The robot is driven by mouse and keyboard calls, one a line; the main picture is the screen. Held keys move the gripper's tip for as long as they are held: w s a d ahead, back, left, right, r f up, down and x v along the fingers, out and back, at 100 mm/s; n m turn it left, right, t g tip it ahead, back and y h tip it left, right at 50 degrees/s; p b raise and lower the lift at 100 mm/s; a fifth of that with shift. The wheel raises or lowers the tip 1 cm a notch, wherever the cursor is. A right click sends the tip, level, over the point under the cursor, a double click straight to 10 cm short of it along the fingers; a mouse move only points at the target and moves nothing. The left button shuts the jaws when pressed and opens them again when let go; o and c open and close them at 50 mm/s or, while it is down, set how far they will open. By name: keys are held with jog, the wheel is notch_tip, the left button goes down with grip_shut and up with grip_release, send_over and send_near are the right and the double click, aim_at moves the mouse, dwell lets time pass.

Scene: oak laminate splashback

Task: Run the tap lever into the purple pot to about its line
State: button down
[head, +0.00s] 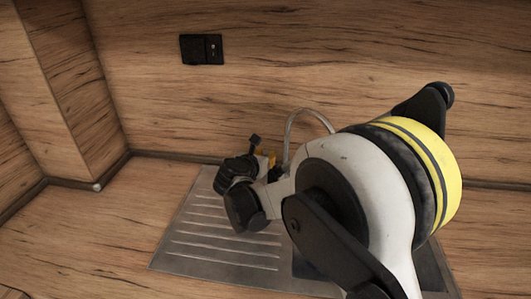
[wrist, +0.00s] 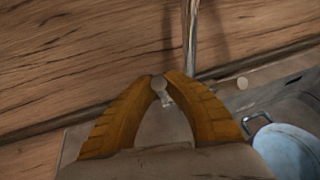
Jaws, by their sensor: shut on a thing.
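In the wrist view, the two ribbed orange fingers of my gripper (wrist: 161,80) meet at their tips around a small grey tap lever (wrist: 159,86). In the head view my gripper (head: 264,160) is at the tap base, partly behind my arm. The tap's pale spout (head: 292,128) arches up beside it; the tap pipe (wrist: 190,40) stands just behind the fingertips in the wrist view. A round pale blue vessel (wrist: 290,150) with a loop handle is cut off at the lower right; it may be the pot, though no purple shows. Its line and any water cannot be made out.
The ribbed steel draining board (head: 215,240) lies left of my arm. My arm hides most of the sink. A black socket (head: 201,49) is on the wood splashback. The left counter (head: 90,235) is clear.

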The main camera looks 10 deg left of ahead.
jog(key=c, duration=1.4)
grip_release()
jog(key=shift+w, duration=0.1)
jog(key=shift+c, duration=0.2)
jog(key=v, duration=1.2)
jog(key=shift+d, duration=0.1)
